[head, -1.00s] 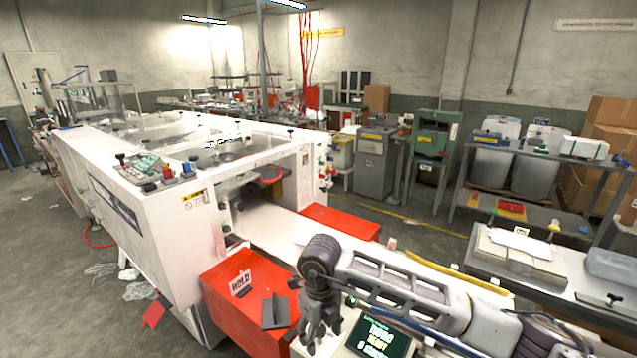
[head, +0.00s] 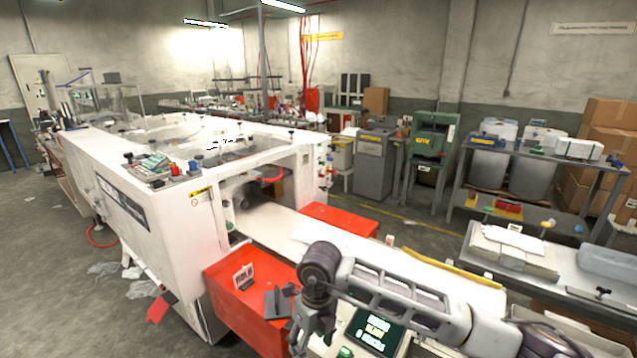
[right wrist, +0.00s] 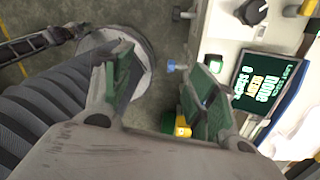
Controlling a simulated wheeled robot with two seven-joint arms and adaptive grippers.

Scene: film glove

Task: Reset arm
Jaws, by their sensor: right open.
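My right arm comes in from the lower right in the head view, and my right gripper (head: 306,335) hangs down near the bottom edge, left of a control panel with a lit screen (head: 377,331). In the right wrist view the two green-padded fingers of that gripper (right wrist: 160,90) stand wide apart with nothing between them. The lit screen also shows there (right wrist: 267,80), to the right of the fingers. My left gripper is in neither view.
A large white machine (head: 140,200) with a conveyor fills the left and middle. A red box (head: 240,300) with a small sign stands just left of my right gripper. A grey table (head: 590,275) with a stack of sheets is at right. Grey floor is open at lower left.

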